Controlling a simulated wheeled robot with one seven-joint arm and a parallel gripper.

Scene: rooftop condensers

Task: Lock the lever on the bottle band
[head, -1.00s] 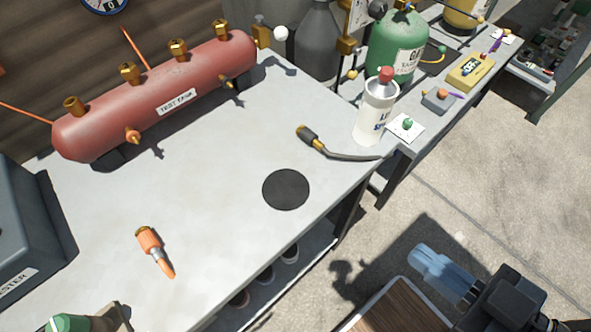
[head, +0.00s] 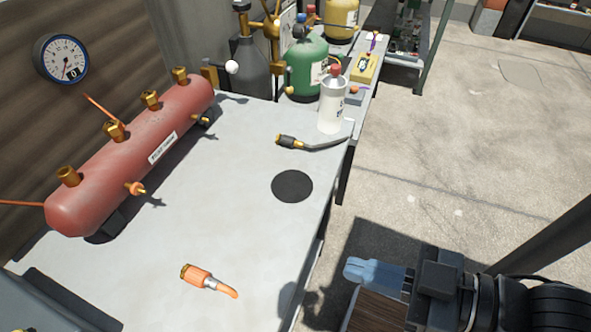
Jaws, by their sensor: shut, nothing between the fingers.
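A dark grey bottle (head: 248,70) stands at the far end of the bench, beside a green cylinder (head: 306,68). Brass fittings (head: 272,28) show next to its upper part. A white ball knob (head: 232,67) sits at its left by a brass piece. The bottle band and its lever are too small and partly hidden, so I cannot tell the lever's position. My gripper (head: 348,268), with pale blue fingers, is shut and empty at the lower right, beyond the bench's right edge and far from the bottle.
The bench (head: 235,225) carries a red tank (head: 130,150), an orange-handled torch (head: 205,278), a black disc (head: 292,186), a black-and-brass hose tool (head: 300,143) and a white spray can (head: 332,105). A pressure gauge (head: 62,58) hangs on the wall. Open concrete floor (head: 460,150) lies right.

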